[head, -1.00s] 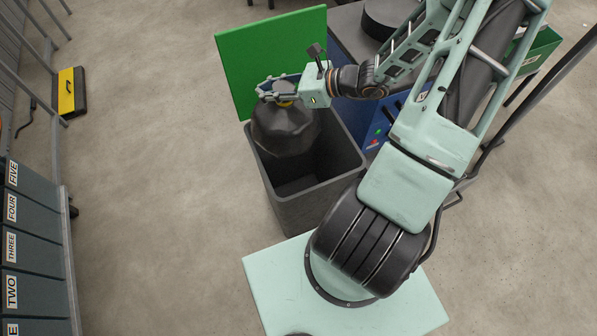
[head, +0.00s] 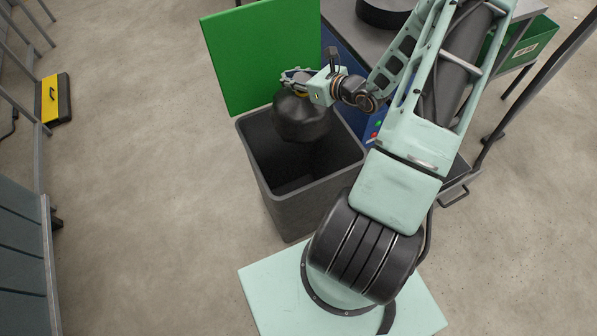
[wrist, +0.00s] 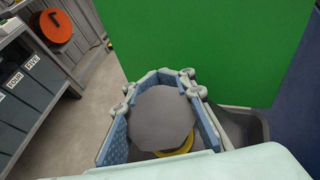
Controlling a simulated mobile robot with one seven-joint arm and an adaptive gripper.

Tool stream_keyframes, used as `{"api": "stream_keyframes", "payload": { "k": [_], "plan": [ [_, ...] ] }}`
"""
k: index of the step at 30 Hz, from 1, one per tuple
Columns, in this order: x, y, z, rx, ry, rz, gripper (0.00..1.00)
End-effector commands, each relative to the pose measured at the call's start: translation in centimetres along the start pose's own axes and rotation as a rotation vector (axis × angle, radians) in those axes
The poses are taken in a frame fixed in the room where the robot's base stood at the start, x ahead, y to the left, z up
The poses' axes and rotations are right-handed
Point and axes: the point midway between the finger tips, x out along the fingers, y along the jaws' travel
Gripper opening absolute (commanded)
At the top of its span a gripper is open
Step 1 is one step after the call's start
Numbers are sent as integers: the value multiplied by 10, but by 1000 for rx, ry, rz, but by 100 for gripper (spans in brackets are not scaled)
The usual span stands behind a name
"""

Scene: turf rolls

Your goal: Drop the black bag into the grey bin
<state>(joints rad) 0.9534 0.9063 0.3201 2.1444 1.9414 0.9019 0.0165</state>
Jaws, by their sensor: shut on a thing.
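The black bag (head: 302,121) hangs from my gripper (head: 296,80) over the open top of the grey bin (head: 290,205). Its lower part appears within the bin's opening in the head view; how deep it sits I cannot tell. In the wrist view my gripper (wrist: 165,90) is shut around the bag's dark grey, many-sided top (wrist: 160,118), with a yellow band (wrist: 180,147) below it. The bin's rim (wrist: 250,125) shows at the right of the wrist view.
A green panel (head: 262,55) stands upright behind the bin. A grey table (head: 350,25) is at the back. A yellow and black object (head: 55,98) lies on the floor at left. Grey drawers (head: 18,260) stand at lower left. Floor left of the bin is clear.

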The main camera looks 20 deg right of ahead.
Motion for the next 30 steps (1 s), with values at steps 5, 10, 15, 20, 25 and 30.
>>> {"api": "stream_keyframes", "payload": {
  "k": [5,10,15,20,25,30],
  "plan": [
    [6,0,-12,-2,-6,1,0],
    [13,0,-28,-2,-7,1,0],
    [19,0,-43,-2,-7,2,0],
    [22,0,-48,-3,-7,1,0],
    [21,0,-47,-3,-7,1,0],
    [21,0,-47,-3,-6,1,26]
  ]
}}
